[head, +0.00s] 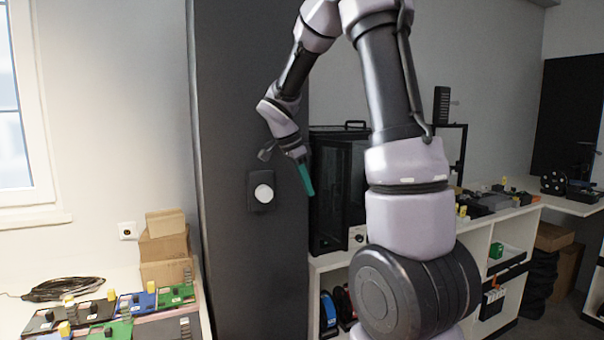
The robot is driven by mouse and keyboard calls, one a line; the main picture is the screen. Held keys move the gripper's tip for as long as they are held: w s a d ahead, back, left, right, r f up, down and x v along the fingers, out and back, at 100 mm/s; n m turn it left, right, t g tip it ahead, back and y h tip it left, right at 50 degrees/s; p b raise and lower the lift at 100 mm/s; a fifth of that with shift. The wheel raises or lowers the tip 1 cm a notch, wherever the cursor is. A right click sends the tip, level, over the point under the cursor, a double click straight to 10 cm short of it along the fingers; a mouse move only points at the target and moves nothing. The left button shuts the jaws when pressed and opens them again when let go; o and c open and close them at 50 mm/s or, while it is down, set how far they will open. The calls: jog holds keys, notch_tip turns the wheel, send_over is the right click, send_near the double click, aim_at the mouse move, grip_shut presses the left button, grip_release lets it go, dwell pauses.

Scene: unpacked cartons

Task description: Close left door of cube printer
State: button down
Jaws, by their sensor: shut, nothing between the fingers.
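The cube printer (338,150) is a black box with dark panels and a handle on top. It stands on a white shelf unit, right of a dark pillar. A tall dark panel (328,200) on its left side faces me; I cannot tell how far any door stands open. My arm hides the printer's right part. My gripper (305,180), with green fingers, is shut and empty. It points downward in front of the printer's left edge; I cannot tell whether it touches it.
The dark pillar (232,80) with a round white button (263,193) stands left of the printer. The white shelf (480,250) holds spools below and parts on top. A table at lower left carries cartons (164,240), a coiled cable (62,289) and coloured trays.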

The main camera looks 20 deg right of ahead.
jog(key=d, duration=0.1)
jog(key=d+f, duration=0.1)
jog(key=d, duration=0.1)
jog(key=d+f, duration=0.1)
jog(key=d, duration=0.1)
jog(key=shift+f, duration=0.15)
jog(key=shift+d, duration=0.2)
